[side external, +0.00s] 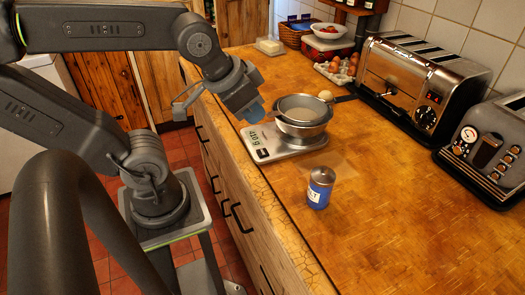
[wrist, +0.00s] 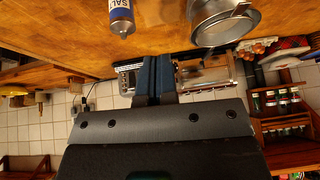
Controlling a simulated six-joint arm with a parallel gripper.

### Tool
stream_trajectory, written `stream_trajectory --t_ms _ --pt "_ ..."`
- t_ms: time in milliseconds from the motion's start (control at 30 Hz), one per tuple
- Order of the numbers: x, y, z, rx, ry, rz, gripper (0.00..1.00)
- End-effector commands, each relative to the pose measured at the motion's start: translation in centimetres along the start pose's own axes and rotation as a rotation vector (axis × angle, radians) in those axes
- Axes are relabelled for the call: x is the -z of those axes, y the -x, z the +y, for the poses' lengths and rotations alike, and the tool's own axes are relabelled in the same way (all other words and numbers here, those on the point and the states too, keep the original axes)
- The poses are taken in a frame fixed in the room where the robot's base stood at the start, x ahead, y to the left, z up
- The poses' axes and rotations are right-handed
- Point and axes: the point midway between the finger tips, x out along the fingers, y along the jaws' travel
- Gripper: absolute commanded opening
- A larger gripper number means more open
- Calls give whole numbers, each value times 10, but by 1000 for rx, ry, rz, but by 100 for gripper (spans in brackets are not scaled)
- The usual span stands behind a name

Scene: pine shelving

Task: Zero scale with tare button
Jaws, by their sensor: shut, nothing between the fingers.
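A flat kitchen scale (side external: 290,147) lies on the wooden counter. Its front end has a greenish display (side external: 253,138) with dark digits too small to read surely, and a small dark button patch (side external: 262,153) beside it. A metal bowl (side external: 303,129) stands on the scale's platform; the bowl also shows in the wrist view (wrist: 222,24). My gripper (side external: 253,113), with blue fingers, is shut and empty. It hangs above the display end, left of the bowl, apparently clear of the scale. The shut fingers show in the wrist view (wrist: 153,72), where I cannot make out the scale.
A blue salt shaker (side external: 319,188) stands on the counter in front of the scale; it also shows in the wrist view (wrist: 120,18). A toaster (side external: 420,85) and a second appliance (side external: 487,150) stand at the right. Eggs (side external: 340,68) lie behind the bowl.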

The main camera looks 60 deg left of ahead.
Motion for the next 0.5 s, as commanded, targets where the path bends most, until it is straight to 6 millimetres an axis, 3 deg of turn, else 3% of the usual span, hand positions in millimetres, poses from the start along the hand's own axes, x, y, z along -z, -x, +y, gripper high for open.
stream_trajectory --t_ms 300,500 --pt "68 -29 -73 320 -230 270 0" --pt "109 -44 -102 423 -516 443 0"
